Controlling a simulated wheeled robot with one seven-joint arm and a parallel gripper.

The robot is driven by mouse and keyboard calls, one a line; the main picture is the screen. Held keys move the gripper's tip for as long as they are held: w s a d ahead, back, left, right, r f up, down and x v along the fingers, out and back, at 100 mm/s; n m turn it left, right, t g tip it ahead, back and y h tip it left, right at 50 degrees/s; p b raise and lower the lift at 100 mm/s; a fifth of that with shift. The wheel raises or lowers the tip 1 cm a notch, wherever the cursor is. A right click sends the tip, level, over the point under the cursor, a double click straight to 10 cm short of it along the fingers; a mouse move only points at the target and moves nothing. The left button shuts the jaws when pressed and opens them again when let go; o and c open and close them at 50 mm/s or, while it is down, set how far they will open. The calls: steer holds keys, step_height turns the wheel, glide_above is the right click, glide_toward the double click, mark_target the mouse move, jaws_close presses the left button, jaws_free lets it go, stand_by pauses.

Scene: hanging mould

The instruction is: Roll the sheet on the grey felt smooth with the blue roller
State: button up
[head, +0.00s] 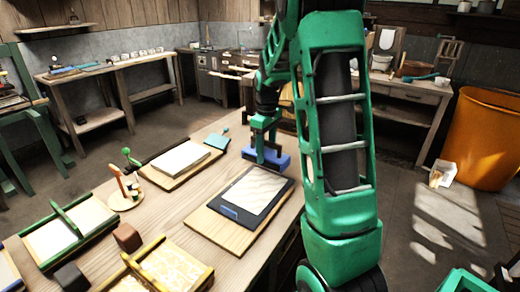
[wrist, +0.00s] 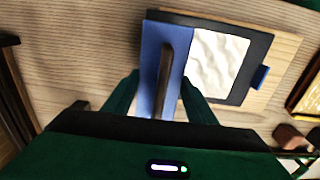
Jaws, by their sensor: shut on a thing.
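My gripper (head: 266,143) is shut on the dark handle of the blue roller (head: 279,161). In the wrist view the roller (wrist: 152,45) lies crosswise between the green fingers of my gripper (wrist: 161,80). The pale sheet (head: 256,190) has a wavy, uneven surface and lies on the dark grey felt (head: 228,211). In the wrist view the roller overlaps the left edge of the felt (wrist: 240,94), beside the sheet (wrist: 214,62). I cannot tell whether the roller touches the felt or hangs just above it.
The felt lies on a wooden board (head: 205,222) and has a blue tab at its near end. Another board with a pale stack (head: 180,159) is to the left. A small wooden stand (head: 124,190) and framed moulds (head: 72,234) stand nearer.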

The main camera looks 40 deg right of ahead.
steer(key=s+a, duration=0.1)
steer(key=a, duration=0.4)
steer(key=s+a+f, duration=0.1)
steer(key=s+a, duration=0.1)
steer(key=a, duration=0.3)
steer(key=s+a, duration=0.2)
steer(key=a, duration=0.3)
steer(key=shift+s+a+f, duration=0.25)
steer(key=shift+a+f, duration=0.1)
steer(key=shift+f, duration=1.45)
steer(key=shift+f, duration=0.6)
steer(key=shift+d, duration=0.15)
